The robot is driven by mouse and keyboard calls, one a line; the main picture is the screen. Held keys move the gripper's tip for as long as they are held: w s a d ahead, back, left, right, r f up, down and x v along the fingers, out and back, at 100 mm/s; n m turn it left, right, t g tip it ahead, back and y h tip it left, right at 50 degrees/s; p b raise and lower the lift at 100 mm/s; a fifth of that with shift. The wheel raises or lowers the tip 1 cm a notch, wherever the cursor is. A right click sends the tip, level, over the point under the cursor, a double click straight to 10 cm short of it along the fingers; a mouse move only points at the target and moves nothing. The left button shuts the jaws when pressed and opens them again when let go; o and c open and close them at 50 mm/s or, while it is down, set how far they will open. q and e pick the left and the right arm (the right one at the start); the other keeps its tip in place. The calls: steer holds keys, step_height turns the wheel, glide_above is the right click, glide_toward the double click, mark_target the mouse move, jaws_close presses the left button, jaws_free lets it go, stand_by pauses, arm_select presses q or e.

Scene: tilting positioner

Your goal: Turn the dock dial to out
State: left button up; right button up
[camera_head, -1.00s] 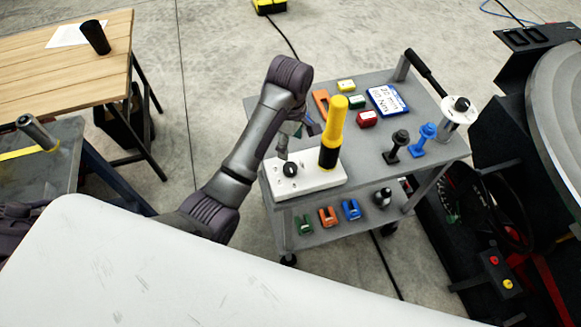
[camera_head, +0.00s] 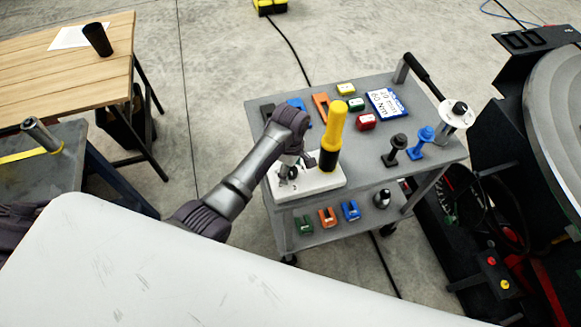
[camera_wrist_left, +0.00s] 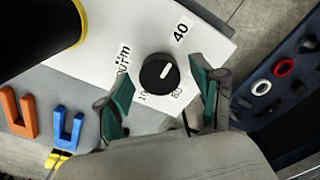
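The white dock (camera_head: 322,184) sits on the front left of the cart top, with a yellow-and-black tool (camera_head: 332,138) standing upright on it. In the left wrist view, the dock's black round dial (camera_wrist_left: 158,75) has a white pointer mark towards the upper right. Labels surround it; "40" reads clearly, the others are rotated and hard to read. My left gripper (camera_head: 289,171) is over the dial end of the dock. In the wrist view its teal fingers (camera_wrist_left: 162,80) stand apart on either side of the dial, with visible gaps. My right gripper is not in view.
The grey cart (camera_head: 435,156) also carries a red box (camera_head: 365,122), a blue-edged label card (camera_head: 386,102), and black and blue knobbed parts. Orange (camera_head: 327,217) and blue (camera_head: 350,210) clips lie on its lower shelf. The yellow tool stands close beside my gripper.

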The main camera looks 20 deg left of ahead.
arm_select(q)
steer(key=c, duration=1)
